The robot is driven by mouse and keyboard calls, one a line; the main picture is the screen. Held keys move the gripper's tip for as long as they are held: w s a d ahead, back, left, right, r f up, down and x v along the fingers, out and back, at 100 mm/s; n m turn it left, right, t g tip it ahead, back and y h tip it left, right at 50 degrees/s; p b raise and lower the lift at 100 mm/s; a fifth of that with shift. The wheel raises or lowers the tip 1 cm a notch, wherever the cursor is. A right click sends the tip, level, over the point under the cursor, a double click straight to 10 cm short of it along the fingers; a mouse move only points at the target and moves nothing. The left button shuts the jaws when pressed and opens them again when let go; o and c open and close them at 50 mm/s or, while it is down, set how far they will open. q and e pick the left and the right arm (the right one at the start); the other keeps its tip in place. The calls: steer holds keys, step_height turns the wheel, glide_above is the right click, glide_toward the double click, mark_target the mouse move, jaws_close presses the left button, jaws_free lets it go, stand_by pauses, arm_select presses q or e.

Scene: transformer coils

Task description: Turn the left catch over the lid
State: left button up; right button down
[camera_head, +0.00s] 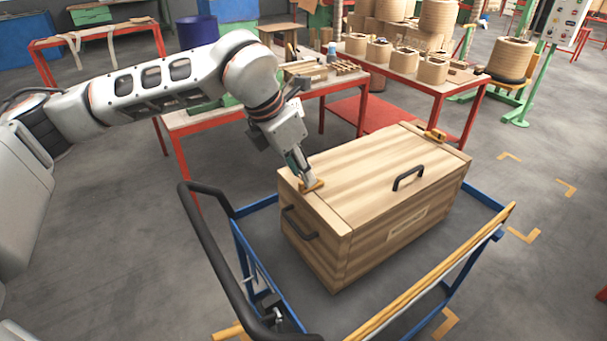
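A wooden box (390,244) with a closed lid (375,172) stands on a blue-framed cart. A small brass-coloured catch (312,186) sits at the left end of the lid. My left gripper (306,181) points down at this catch, with its fingertips at or touching it. The fingers look close together, but they are too small to tell whether they are shut on the catch. A second catch (434,134) is at the far right end of the lid. My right gripper is not in view.
The cart has a blue frame (243,262), a black push handle (213,258) and a yellow front rail (433,268). Black handles (408,178) stick out from the box. Red-legged tables (437,89) with coils stand behind. Grey floor is open at the right.

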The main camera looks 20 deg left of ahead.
arm_select(q)
steer(key=v, duration=1)
steer(key=shift+a, duration=0.1)
